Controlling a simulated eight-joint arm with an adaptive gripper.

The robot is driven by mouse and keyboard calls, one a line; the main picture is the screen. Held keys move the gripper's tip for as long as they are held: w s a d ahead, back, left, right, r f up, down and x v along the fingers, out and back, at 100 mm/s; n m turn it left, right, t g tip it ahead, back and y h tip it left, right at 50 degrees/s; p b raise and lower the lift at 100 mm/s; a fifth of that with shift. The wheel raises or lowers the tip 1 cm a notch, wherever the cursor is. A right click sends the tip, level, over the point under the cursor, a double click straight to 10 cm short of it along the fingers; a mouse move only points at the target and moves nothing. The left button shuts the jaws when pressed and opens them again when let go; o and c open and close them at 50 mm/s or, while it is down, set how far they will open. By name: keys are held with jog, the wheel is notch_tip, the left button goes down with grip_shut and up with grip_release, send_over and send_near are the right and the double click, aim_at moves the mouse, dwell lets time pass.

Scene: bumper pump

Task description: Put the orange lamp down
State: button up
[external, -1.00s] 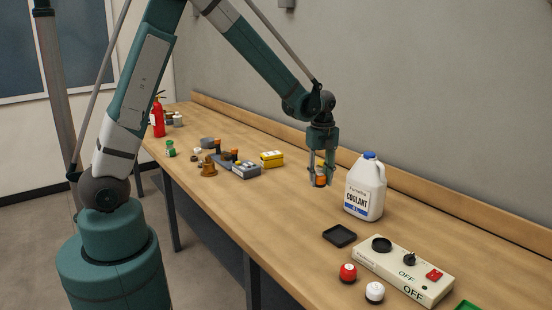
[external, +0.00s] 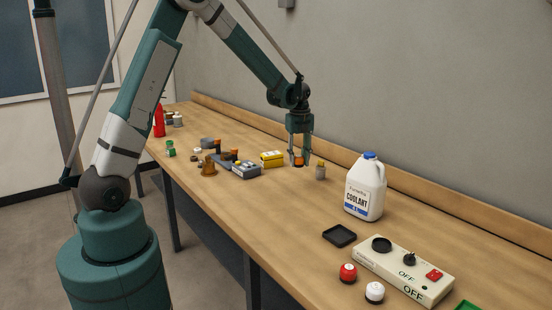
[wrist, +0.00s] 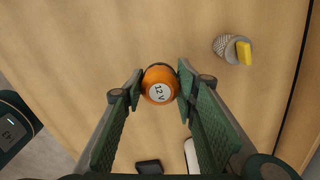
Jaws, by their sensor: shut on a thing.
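The orange lamp (wrist: 159,84) is a round orange cap marked "12 V", held between my gripper's two green fingers in the wrist view. My gripper (external: 299,160) is shut on it. I cannot tell whether the lamp touches the wood.
A coolant jug (external: 365,190), black tray (external: 339,235) and switch panel (external: 402,270) lie farther right. Bare bench (external: 255,205) lies in front.

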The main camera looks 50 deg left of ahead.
dwell(0.3)
send_over(298, 187)
jog(key=shift+a+f, duration=0.15)
jog(key=shift+f, duration=3)
jog(key=shift+f, duration=1.9)
jog(key=shift+f+b, duration=0.15)
jog(key=shift+b, duration=0.15)
jog(key=o, duration=0.9)
jog(key=shift+r, duration=0.25)
jog(key=shift+r+p, duration=0.35)
jog(key=shift+r, duration=5.6)
